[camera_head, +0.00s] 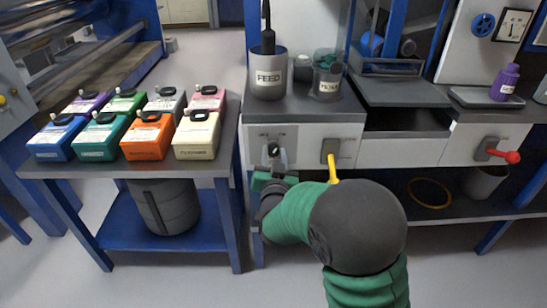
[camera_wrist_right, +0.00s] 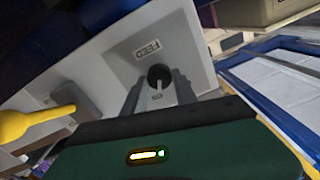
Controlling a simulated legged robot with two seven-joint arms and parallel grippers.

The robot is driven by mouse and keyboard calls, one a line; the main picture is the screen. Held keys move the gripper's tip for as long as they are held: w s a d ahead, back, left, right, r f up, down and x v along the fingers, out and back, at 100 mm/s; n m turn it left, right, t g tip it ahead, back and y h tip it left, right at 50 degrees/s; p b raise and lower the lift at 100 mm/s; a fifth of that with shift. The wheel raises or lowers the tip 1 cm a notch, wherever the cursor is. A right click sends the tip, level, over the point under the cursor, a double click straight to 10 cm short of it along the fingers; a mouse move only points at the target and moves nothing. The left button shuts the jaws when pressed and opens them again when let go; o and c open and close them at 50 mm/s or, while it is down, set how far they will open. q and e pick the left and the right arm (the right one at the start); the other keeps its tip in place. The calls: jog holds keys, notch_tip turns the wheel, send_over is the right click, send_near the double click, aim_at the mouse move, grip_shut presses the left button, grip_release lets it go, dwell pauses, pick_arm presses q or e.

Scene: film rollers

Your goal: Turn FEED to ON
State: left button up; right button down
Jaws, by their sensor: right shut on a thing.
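The FEED switch is a dark round knob with a light lever on a pale panel. In the right wrist view the knob (camera_wrist_right: 159,74) sits below a label (camera_wrist_right: 148,49) reading FEED. In the head view the switch plate (camera_head: 285,134) is on the front of the bench, left of a yellow handle. My right gripper (camera_head: 275,160) reaches up to the plate, and its fingers (camera_wrist_right: 158,92) stand on both sides of the lever, shut on it. The lever's ON and OFF marks are too small to read. My left gripper is not in view.
A yellow handle (camera_head: 332,166) is close right of my gripper, and a red-knobbed lever (camera_head: 507,156) is farther right. Several coloured boxes (camera_head: 146,139) fill the left table (camera_head: 60,169).

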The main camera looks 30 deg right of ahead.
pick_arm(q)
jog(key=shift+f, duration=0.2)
pick_arm(e)
jog(key=shift+a+f+m, duration=0.1)
jog(key=shift+f+m, duration=0.25)
jog(key=shift+m, duration=0.05)
jog(key=c, duration=1.1)
grip_release()
jog(key=shift+o, duration=0.5)
jog(key=shift+r, duration=0.15)
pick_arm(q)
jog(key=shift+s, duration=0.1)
